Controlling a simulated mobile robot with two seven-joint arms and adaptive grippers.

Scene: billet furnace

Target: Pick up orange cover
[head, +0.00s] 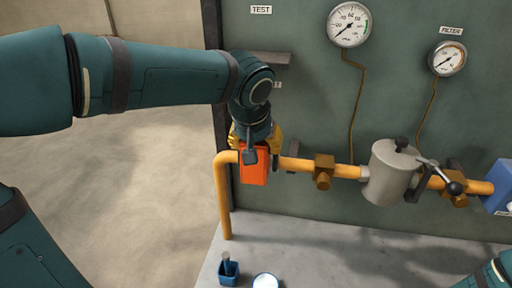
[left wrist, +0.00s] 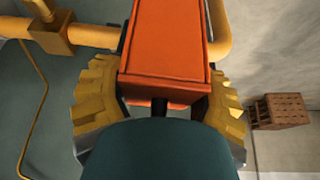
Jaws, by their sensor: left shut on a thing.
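The orange cover (head: 254,172) is a box-like piece at the left end of the yellow pipe, beside the pipe's bend. My left gripper (head: 257,155) reaches down to it from above and is shut on it. In the left wrist view the orange cover (left wrist: 168,45) fills the upper middle, between the yellow ridged fingers of my left gripper (left wrist: 160,105). I cannot tell whether the cover still touches the pipe. Parts of my right arm show at the lower right edge, but its gripper is not visible.
A yellow pipe (head: 226,205) runs along the green panel (head: 300,90) with brass valves (head: 323,172) and a grey filter housing (head: 390,172). Two gauges (head: 349,24) hang above.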

